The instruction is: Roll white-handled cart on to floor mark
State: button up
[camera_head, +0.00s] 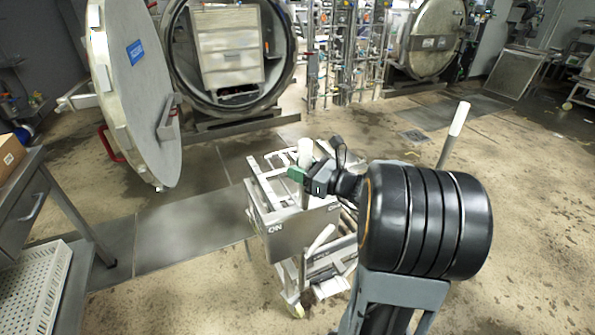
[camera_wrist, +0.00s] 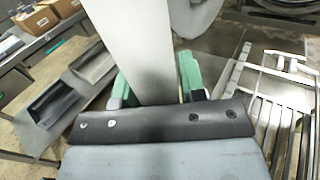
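The metal cart (camera_head: 290,232) stands on the floor in the middle of the head view, with an open rail frame on top and casters below. A white upright handle (camera_head: 305,147) rises from it at my gripper (camera_head: 298,174). In the wrist view the white handle (camera_wrist: 138,45) fills the space between the green fingers of my gripper (camera_wrist: 158,88), which look closed on it. More white handles (camera_head: 455,122) stick up at the right and near side. My arm hides the cart's right part. I cannot pick out a floor mark for certain.
A grey floor strip (camera_head: 190,232) runs left of the cart. An open round autoclave door (camera_head: 135,95) stands beyond it, with the chamber (camera_head: 228,98) behind. A table (camera_head: 30,195) and white perforated crate (camera_head: 35,285) are at left. Open floor lies to the right.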

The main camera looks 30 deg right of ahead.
jog(key=shift+o, duration=0.6)
jog(key=shift+s+d, duration=0.2)
jog(key=shift+d, duration=0.05)
jog(key=shift+o, duration=1.2)
jog(key=shift+a, duration=0.15)
jog(key=v, duration=1.3)
jog(key=shift+s, duration=0.35)
